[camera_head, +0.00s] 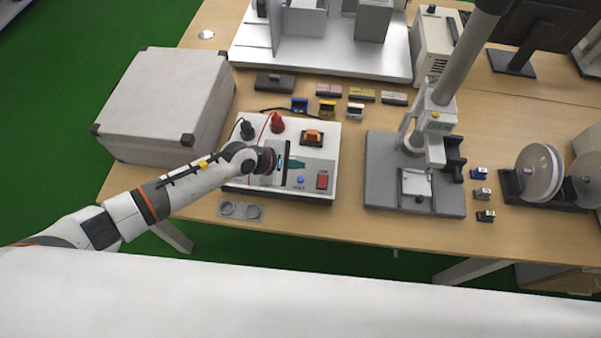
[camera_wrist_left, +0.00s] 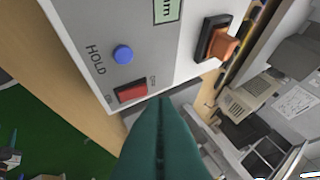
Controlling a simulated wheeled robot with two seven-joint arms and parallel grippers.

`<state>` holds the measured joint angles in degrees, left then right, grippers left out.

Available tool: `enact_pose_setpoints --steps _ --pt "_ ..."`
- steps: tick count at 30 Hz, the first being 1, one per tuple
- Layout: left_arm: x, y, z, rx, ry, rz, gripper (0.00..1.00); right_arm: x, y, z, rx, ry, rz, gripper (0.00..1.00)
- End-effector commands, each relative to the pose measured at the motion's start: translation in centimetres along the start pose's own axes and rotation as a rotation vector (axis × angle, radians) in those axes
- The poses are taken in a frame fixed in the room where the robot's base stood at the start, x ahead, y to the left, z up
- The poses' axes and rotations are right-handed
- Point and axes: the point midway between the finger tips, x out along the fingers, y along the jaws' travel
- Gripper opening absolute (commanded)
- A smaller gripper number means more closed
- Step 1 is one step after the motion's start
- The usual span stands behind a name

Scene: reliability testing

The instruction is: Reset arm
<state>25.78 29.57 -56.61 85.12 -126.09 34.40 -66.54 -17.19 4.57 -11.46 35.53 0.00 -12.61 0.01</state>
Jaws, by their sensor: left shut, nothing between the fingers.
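My left arm comes in from the left in the head view and reaches over a white tester box (camera_head: 318,150). My left gripper (camera_head: 296,163) is over the front of this box, its teal fingertips near the panel. In the left wrist view the teal fingers (camera_wrist_left: 160,110) are pressed together with nothing between them. Their tips are near the red switch (camera_wrist_left: 132,91) and the blue HOLD button (camera_wrist_left: 123,54); I cannot tell whether they touch the panel. An orange-topped switch (camera_wrist_left: 220,42) is further right. My right gripper is in neither view.
A grey-white case (camera_head: 160,100) stands at the table's left. A grey press stand (camera_head: 415,180) is right of the tester. Several small blocks (camera_head: 328,104) lie behind the tester. Reels (camera_head: 540,172) stand at the right. Bare wood (camera_head: 350,225) shows along the front edge.

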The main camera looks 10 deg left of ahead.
Motion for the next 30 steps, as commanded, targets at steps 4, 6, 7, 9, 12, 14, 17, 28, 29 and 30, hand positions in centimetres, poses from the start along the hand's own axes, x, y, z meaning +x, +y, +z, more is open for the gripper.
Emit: enact_pose_setpoints --steps 4,6,7,9,12,14,17,28,29,30 --pt "-0.9 -0.7 -0.7 0.000 0.000 0.000 0.00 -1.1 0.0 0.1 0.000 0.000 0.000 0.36" --pt "-0.9 -0.7 -0.7 0.000 0.000 0.000 0.00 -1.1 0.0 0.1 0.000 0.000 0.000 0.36" --pt "-0.9 -0.6 -0.6 0.000 0.000 0.000 0.00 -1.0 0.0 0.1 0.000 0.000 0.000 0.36" --pt "-0.8 -0.6 -0.6 0.000 0.000 0.000 0.00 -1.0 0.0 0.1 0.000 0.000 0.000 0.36" --pt "-0.8 -0.6 -0.6 0.000 0.000 0.000 0.00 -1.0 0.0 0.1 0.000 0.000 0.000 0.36" --pt "-0.8 -0.6 -0.6 0.000 0.000 0.000 0.00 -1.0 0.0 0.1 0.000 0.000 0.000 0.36" --pt "-0.8 -0.6 -0.6 0.000 0.000 0.000 0.00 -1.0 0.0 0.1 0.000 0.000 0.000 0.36" --pt "-2.9 -3.2 -9.9 -0.458 0.375 -0.196 0.00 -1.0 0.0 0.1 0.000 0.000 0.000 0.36" --pt "-4.0 -4.2 -11.5 -0.588 0.464 -0.244 0.00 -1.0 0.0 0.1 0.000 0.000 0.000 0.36" --pt "-6.0 -5.8 -13.1 -0.789 0.592 -0.313 0.00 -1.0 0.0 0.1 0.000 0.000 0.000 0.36"
